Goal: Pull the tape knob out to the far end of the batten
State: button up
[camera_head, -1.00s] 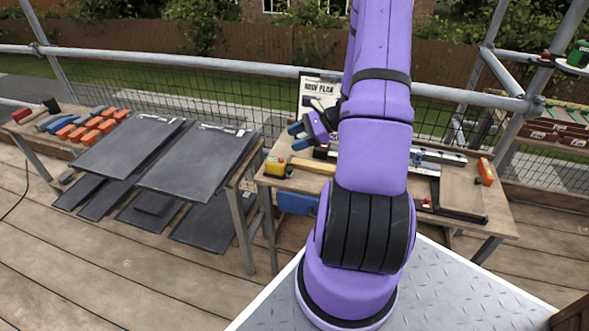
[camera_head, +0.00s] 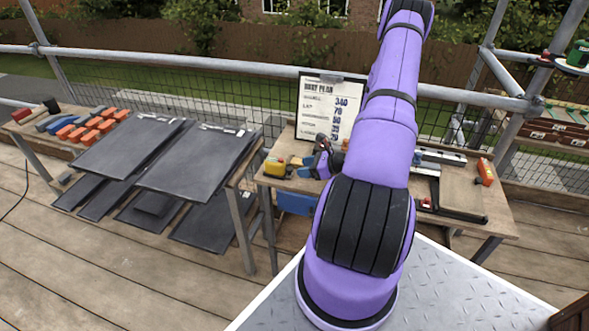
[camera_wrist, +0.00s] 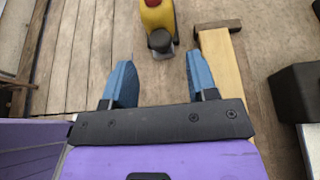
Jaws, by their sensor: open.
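The yellow tape (camera_wrist: 157,14) with a red top is at the upper middle of the wrist view. Its dark knob (camera_wrist: 160,42) sits on the near side, ahead of the gap between my fingers. The pale wooden batten (camera_wrist: 221,75) lies just right of my right finger, with a dark piece at its far end. My gripper (camera_wrist: 160,78) has its blue fingers apart with nothing between them. In the head view the tape (camera_head: 275,167) is at the bench's left end, and my gripper (camera_head: 306,169) is low, just right of it. The batten is mostly hidden there.
The workbench (camera_head: 462,190) also carries metal tools, an orange item (camera_head: 485,171) and a dark-edged frame at right. A plan board (camera_head: 328,105) stands at the bench's back. Slates (camera_head: 195,165) lean on a rack to the left. A dark block (camera_wrist: 298,92) is at the right of the wrist view.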

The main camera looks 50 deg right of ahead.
aim_at(291, 169)
jog(key=shift+x, duration=2.25)
jog(key=shift+r, duration=0.1)
grip_shut()
